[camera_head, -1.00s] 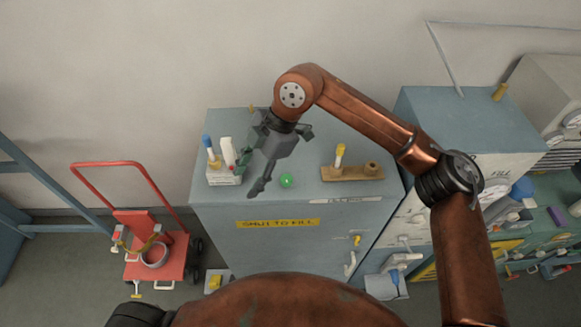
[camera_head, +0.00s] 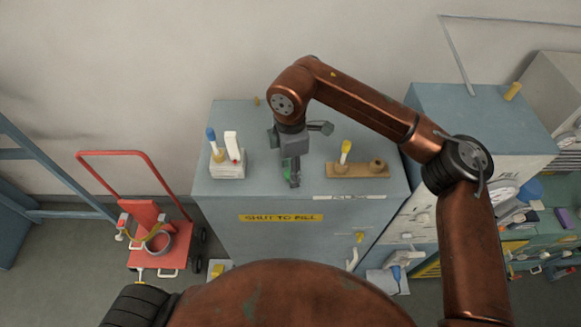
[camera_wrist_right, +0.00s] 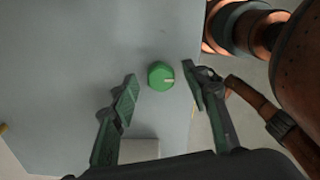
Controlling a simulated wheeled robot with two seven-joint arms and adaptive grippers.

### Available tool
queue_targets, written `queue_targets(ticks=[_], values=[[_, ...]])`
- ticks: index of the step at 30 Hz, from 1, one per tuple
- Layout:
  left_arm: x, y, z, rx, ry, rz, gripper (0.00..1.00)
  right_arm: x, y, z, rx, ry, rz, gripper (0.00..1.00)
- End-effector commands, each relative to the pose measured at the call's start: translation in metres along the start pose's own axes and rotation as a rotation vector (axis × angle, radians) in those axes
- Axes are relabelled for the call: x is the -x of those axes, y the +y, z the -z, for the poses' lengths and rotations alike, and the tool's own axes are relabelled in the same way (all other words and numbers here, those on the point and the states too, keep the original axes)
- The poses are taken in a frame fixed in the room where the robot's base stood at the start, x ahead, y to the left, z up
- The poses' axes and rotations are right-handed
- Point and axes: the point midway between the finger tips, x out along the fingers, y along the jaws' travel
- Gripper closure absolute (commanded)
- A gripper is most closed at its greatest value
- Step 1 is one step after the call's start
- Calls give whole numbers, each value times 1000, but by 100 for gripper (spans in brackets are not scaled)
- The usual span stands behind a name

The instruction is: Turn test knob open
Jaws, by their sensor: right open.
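The round green knob (camera_wrist_right: 161,75) with a pale pointer mark sits on the blue-grey cabinet top (camera_head: 235,118). In the right wrist view it lies between the fingertips of my right gripper (camera_wrist_right: 158,72), with a gap on each side. The gripper is open and touches nothing that I can see. In the head view my right gripper (camera_head: 291,178) points down over the middle of the cabinet top and hides most or all of the knob. My left gripper is not in view.
On the cabinet, a white block (camera_head: 228,168) with blue-tipped and white uprights stands left of the gripper. A wooden holder (camera_head: 357,171) with a yellow-topped piece stands right. A yellow "SHUT TO FILL" label (camera_head: 281,218) is on the front. A red cart (camera_head: 158,245) stands at left.

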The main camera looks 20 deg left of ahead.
Motion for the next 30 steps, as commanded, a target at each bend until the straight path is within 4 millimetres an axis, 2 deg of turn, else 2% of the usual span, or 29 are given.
queue_targets(ticks=[8,26,30], values=[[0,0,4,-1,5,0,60,-2,0,1,2,1,0,58],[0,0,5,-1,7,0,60,-1,0,1,1,1,-1,99],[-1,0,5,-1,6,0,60,-1,0,0,6,1,-1,99]])
